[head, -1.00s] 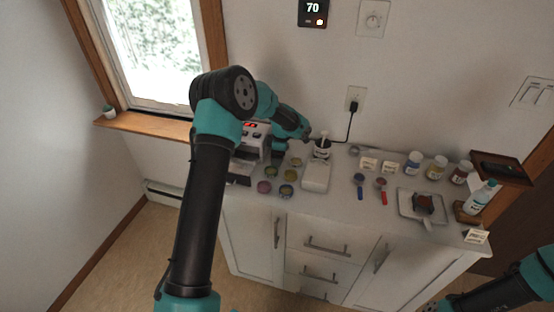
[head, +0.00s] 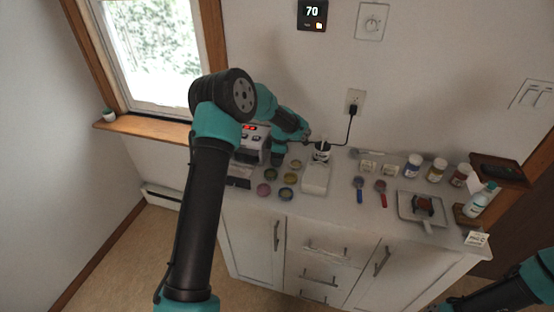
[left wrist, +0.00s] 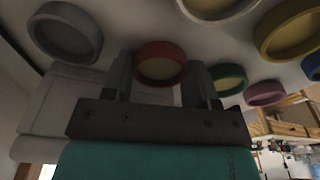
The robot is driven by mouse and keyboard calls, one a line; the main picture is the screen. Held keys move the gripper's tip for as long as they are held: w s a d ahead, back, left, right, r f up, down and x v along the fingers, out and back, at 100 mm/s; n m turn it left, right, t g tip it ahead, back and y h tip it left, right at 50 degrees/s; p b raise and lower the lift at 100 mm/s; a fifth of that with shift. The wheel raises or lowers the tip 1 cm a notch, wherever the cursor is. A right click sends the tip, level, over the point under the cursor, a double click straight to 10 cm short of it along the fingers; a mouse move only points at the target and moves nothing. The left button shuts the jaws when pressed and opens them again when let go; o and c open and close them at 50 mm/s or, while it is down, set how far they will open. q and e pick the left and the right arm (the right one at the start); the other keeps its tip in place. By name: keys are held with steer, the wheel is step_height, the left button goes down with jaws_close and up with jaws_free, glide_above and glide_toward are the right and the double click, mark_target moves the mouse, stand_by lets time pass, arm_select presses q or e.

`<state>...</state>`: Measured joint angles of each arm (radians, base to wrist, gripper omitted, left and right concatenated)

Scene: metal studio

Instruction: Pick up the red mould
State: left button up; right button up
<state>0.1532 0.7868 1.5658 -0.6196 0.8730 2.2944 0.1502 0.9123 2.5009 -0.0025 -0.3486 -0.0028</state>
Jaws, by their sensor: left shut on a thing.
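The red mould (left wrist: 160,48) is a small round ring with a pale yellow-beige inside. In the left wrist view it sits between the two fingers of my left gripper (left wrist: 158,78), which is shut on it. In the head view my left gripper (head: 277,160) points down at the left part of the counter, beside the other moulds. The red mould cannot be made out there, hidden by the gripper. Whether it is clear of the counter cannot be told. My right arm shows at the lower right, but its gripper is out of the picture.
Near the gripper stand pink (head: 263,190), blue (head: 286,194), yellow (head: 290,180) and green (head: 271,174) moulds. A white block (head: 315,178) and a dark cup (head: 322,152) are to the right, a machine (head: 250,140) to the left. Jars and a tray (head: 408,208) stand further right.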

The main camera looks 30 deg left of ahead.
arm_select(q)
step_height(320, 180, up, 3)
steer(key=shift+s+r, duration=0.1)
steer(key=shift+r, duration=0.1)
steer(key=s+d, duration=0.2)
steer(key=s, duration=0.2)
steer(key=s+d+r, duration=0.1)
steer(key=s+d, duration=0.2)
steer(key=s, duration=0.2)
steer(key=s+d, duration=0.3)
steer(key=s, duration=0.1)
steer(key=shift+s+d+r, duration=0.15)
steer(key=shift+s+d, duration=0.05)
steer(key=shift+s, duration=0.05)
